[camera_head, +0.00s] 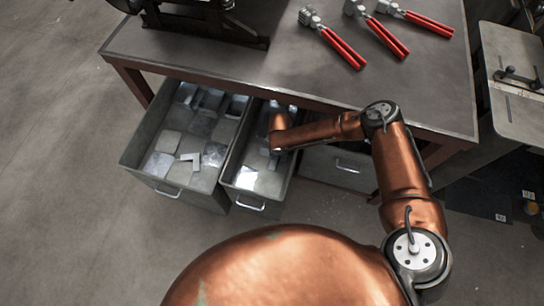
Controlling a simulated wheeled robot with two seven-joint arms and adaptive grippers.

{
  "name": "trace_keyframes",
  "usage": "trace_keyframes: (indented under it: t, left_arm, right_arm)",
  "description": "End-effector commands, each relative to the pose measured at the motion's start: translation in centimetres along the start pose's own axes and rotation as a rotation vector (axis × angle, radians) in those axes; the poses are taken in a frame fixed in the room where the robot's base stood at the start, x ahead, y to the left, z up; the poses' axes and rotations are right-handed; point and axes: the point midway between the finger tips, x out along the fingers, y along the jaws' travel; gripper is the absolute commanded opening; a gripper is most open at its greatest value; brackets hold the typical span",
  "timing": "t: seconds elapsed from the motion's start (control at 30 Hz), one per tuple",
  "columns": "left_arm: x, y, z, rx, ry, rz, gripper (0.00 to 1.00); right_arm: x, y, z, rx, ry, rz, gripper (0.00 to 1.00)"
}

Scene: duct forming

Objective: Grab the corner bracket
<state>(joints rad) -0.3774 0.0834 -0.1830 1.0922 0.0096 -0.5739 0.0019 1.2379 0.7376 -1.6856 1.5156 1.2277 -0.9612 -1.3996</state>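A small light L-shaped piece (192,160), which looks like a corner bracket, lies on flat metal sheets in the open left drawer (152,182). My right arm reaches over the open middle drawer (240,198), with its copper wrist above the drawer's right side. My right gripper (270,156) points down into this drawer and shows only as a small dark shape below the wrist. Its fingers are too small and hidden to tell whether they are open or hold anything. My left gripper is not in view.
The grey workbench (270,62) stands above the drawers, its front edge close to my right arm. Several red-handled tools (343,48) lie on top. A dark machine (205,18) stands at the back left. A third drawer (338,167) on the right looks shut. The left floor is clear.

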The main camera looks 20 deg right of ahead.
Motion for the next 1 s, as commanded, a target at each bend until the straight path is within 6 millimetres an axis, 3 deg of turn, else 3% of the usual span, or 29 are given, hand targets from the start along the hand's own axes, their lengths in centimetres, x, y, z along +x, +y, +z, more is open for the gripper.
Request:
trace_keyframes:
  t: [0.33,1.0]
  left_arm:
    - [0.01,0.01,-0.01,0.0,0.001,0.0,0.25]
    - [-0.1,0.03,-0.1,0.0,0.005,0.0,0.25]
  right_arm:
    - [-0.02,0.0,0.0,0.0,0.0,0.0,0.0]
    - [-0.33,0.03,0.02,0.0,0.0,0.001,0.0]
